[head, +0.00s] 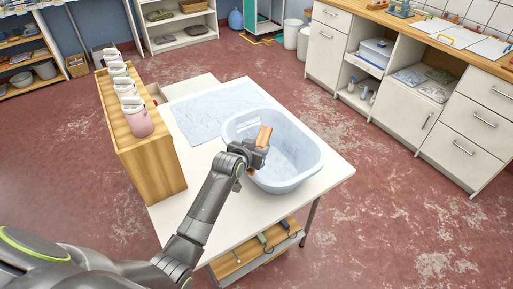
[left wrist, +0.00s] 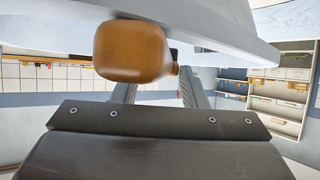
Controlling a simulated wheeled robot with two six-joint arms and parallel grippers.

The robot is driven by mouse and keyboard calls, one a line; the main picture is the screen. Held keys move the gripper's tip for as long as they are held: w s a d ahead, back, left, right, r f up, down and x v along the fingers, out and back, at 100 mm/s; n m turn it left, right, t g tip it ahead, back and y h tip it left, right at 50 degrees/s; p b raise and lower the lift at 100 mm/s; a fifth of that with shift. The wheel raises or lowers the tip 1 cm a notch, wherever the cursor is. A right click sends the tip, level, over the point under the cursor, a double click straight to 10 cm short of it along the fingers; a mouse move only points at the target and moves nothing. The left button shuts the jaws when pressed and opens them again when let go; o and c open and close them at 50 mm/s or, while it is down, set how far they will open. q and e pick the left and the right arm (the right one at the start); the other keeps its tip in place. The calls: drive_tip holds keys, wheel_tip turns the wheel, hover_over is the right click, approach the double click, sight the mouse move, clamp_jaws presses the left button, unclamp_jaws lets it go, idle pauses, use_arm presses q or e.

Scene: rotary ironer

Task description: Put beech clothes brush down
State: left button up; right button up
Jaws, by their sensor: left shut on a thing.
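The beech clothes brush (head: 264,136) is an orange-brown wooden piece held by my left gripper (head: 257,150). In the head view it shows over the left part of a pale blue-white basin (head: 302,172) on the white table. How high it is above the basin's floor I cannot tell. In the left wrist view the brush (left wrist: 130,50) is a rounded brown block beyond the fingers, and its bristles are not clearly visible. The left gripper is shut on it. My right gripper is not in view.
A pale cloth or sheet (head: 215,112) lies on the table (head: 325,180) left of the basin. Bare tabletop shows in front of the basin. Cabinets (head: 455,145) stand to the right.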

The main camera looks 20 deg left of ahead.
use_arm(q)
drive_tip(key=o, duration=1)
drive_tip(key=shift+f, duration=0.1)
drive_tip(key=shift+o, duration=0.2)
drive_tip(key=shift+r, duration=0.2)
drive_tip(key=v, duration=1.2)
drive_tip(key=shift+b, duration=0.3)
drive_tip(key=shift+a+f, duration=0.1)
